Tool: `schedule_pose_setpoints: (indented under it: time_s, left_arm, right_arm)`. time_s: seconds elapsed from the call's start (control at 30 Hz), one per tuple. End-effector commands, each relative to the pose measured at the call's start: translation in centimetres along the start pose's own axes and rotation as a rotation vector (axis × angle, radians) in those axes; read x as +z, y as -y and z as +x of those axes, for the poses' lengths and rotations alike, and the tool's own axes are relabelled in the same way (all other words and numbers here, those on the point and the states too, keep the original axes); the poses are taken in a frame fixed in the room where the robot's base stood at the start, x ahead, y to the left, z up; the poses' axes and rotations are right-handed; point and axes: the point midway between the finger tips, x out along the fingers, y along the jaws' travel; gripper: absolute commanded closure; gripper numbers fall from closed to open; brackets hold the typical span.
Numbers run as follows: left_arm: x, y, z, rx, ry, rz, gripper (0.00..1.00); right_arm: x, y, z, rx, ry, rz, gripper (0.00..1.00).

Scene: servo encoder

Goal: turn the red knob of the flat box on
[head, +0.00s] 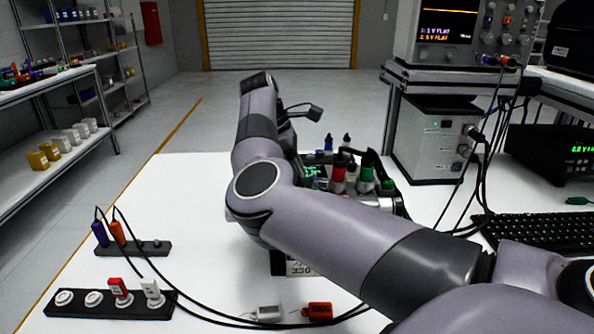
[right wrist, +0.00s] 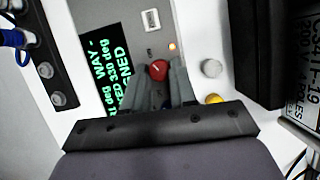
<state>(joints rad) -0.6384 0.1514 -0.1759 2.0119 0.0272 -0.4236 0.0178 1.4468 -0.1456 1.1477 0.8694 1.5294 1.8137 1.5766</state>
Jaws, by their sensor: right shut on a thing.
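The flat box (right wrist: 183,20) shows in the right wrist view as a grey panel. It has a dark display (right wrist: 113,65) with green text, part of which reads "330 deg". The red knob (right wrist: 158,69) is on the panel, beside a lit orange lamp (right wrist: 172,46). My right gripper (right wrist: 161,84) is shut on the red knob, one finger on each side. My left gripper is in neither view.
A dark socket strip (head: 110,304) and a smaller strip (head: 132,249) lie at front left, with black cables running right. A keyboard (head: 535,231) is at right. The table's left rear is clear.

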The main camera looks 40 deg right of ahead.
Motion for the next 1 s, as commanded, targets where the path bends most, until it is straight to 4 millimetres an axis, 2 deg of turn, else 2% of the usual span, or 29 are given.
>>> schedule_pose_setpoints:
  time_s: [0.43, 0.47, 0.5, 0.53, 0.83, 1.0]
  left_arm:
    - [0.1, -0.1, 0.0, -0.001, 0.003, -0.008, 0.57]
    - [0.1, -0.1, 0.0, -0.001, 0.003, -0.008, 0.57]
    - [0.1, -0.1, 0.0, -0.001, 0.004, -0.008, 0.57]
    - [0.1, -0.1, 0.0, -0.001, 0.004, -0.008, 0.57]
    - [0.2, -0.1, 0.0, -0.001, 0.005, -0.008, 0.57]
    - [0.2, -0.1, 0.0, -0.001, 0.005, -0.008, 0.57]
  right_arm:
    - [0.0, -0.1, -0.1, 0.000, -0.002, 0.009, 1.00]
    - [0.0, -0.1, -0.1, 0.000, -0.002, 0.009, 0.68]
    - [0.0, -0.1, -0.1, 0.000, -0.002, 0.009, 0.54]
    - [0.0, -0.1, -0.1, -0.001, -0.002, 0.009, 0.48]
    - [0.0, -0.1, -0.2, -0.002, -0.001, 0.008, 0.48]
    - [0.0, -0.1, -2.1, 0.000, -0.003, 0.008, 0.48]
